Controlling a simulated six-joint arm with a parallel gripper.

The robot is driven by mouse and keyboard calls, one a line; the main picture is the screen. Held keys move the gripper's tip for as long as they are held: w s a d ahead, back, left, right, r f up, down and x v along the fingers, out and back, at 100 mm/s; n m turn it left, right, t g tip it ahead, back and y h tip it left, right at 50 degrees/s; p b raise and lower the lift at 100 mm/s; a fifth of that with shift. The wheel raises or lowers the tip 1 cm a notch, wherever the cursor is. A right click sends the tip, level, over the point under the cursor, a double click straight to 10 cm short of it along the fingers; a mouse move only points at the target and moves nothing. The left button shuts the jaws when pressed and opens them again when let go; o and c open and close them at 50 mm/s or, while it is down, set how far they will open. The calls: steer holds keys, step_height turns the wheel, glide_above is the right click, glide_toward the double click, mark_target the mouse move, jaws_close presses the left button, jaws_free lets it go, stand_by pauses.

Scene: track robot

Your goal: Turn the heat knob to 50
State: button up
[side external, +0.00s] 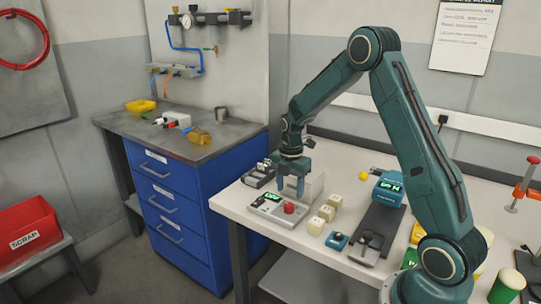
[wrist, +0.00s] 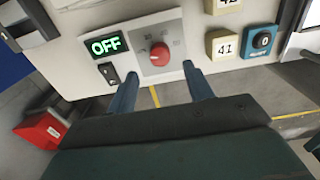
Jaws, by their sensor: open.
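The red heat knob (wrist: 160,53) sits on a grey dial plate (wrist: 147,32) with small numbers around it; its exact setting is too small to read. A green display beside it reads OFF (wrist: 107,44), with a black rocker switch (wrist: 110,75) below. In the side view the red knob (side external: 289,208) is on the grey control box (side external: 279,217) at the bench's front left. My gripper (side external: 291,187) points down just above the knob. In the wrist view its blue fingers (wrist: 159,68) are open, one on each side below the knob, with nothing between them.
Cream numbered blocks (wrist: 222,47) and a blue block with a dial (wrist: 262,41) stand right of the box. A red scrap bin (side external: 28,232) is far left, off the bench.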

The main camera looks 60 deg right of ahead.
mark_target(289, 205)
steer(key=shift+f, duration=2.85)
steer(key=c, duration=1)
